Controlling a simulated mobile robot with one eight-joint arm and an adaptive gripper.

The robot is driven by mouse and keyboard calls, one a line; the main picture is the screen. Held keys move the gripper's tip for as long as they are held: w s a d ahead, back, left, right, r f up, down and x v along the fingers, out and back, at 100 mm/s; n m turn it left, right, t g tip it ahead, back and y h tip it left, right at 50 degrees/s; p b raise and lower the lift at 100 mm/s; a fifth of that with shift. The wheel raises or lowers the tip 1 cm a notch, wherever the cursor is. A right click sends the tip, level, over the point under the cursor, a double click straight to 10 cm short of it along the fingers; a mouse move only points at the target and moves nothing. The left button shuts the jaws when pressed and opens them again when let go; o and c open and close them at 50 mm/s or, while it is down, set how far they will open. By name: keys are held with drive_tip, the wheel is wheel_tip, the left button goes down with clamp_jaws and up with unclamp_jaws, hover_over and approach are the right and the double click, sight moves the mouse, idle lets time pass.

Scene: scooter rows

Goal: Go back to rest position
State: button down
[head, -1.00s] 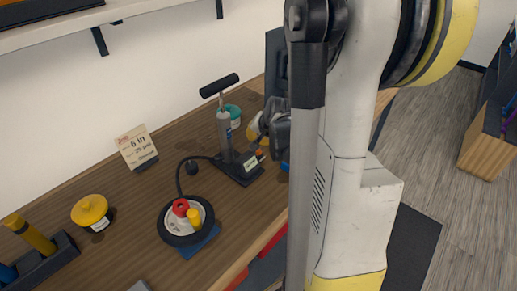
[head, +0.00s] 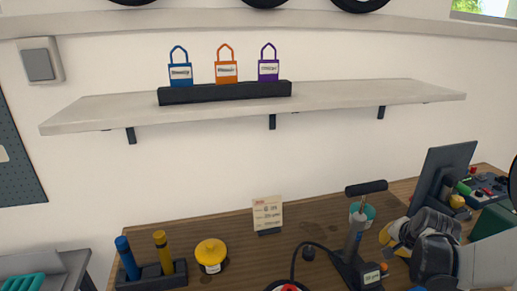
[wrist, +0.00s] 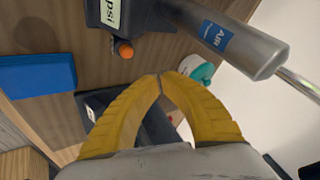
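My gripper (head: 388,238) is at the lower right in the head view, over the wooden workbench and right of the hand pump (head: 354,238). In the wrist view its two yellow fingers (wrist: 160,76) curve together and their tips meet, with nothing seen between them. The grey pump cylinder with a blue AIR label (wrist: 214,36) lies across the top right of the wrist view, apart from the fingers. A psi gauge and an orange knob (wrist: 123,48) show at the top.
On the workbench (head: 330,214) are a sign card (head: 267,214), a yellow-lidded jar (head: 210,252), a holder with blue and yellow cylinders, a teal container (head: 368,211) and a monitor (head: 442,176). A blue block (wrist: 38,76) shows in the wrist view. Three padlock-like tags stand on the shelf (head: 360,93).

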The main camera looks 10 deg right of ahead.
drive_tip(key=s+a+r+n+y, duration=0.1)
drive_tip(key=s+a+r+n, duration=0.2)
drive_tip(key=a, duration=0.6)
drive_tip(key=s+a+r+n, duration=0.1)
drive_tip(key=a+r+n, duration=0.3)
drive_tip(key=a, duration=0.5)
drive_tip(key=s+a+r+n+y+b, duration=0.1)
drive_tip(key=s+a+r+n, duration=0.1)
drive_tip(key=s+a+n, duration=0.3)
drive_tip(key=s+a, duration=0.4)
drive_tip(key=a, duration=0.2)
drive_tip(key=shift+n, duration=0.3)
